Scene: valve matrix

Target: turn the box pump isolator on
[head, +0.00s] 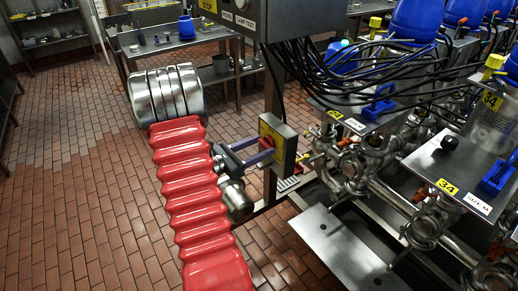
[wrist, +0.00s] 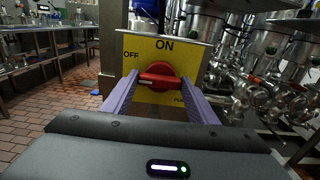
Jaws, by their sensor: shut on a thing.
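The pump isolator box (wrist: 190,52) has a yellow face, with ON printed at the top and OFF at the upper left in the wrist view. Its red rotary knob (wrist: 158,70) sits mid-face, with its grip bar lying roughly level and a pale mark toward its left end. In the head view the isolator (head: 282,140) stands on a post beyond my red arm. My gripper (wrist: 160,84) has its two purple fingers shut on the knob from left and right.
A grey control box (head: 285,18) hangs above the isolator. A steel bench (head: 170,42) stands behind. The tiled floor at left is clear.

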